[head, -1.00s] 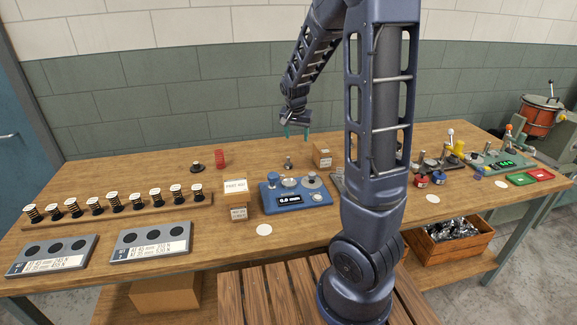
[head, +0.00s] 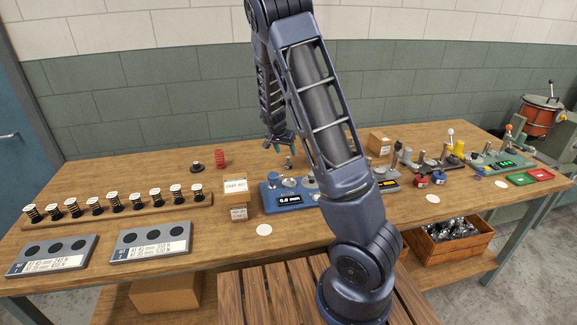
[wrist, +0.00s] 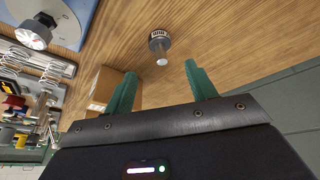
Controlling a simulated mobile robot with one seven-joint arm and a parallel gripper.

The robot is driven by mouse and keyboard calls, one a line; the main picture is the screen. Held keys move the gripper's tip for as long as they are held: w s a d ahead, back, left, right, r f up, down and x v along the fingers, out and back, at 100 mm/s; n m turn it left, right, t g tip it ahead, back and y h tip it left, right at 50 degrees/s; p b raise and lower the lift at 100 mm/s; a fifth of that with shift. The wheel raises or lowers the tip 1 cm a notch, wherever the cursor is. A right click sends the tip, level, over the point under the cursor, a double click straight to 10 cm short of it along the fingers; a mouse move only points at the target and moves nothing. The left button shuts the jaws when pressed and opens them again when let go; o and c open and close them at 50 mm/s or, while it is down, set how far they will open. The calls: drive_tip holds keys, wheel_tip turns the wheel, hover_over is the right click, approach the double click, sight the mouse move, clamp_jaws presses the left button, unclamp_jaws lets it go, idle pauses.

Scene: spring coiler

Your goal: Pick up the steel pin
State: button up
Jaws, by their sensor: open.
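What looks like the steel pin (wrist: 162,60) stands out of a small dark round holder (wrist: 158,40) on the wooden bench in the wrist view. In the head view the pin and holder (head: 288,163) are small, behind the blue gauge. My gripper (wrist: 158,70) is open and empty. Its two green fingers are apart, and in the wrist picture the pin lies between and just beyond their tips. In the head view my gripper (head: 282,147) hangs above and close to the pin. The exact gap between them cannot be told.
The blue gauge (head: 290,200) with a display is in front of the pin. A cardboard box (head: 380,144) stands to the right, also seen in the wrist view (wrist: 97,88).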

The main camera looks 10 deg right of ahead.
sight(288, 158)
drive_tip(key=x, duration=0.8)
drive_tip(key=shift+w+a, duration=0.1)
drive_tip(key=c, duration=1.1)
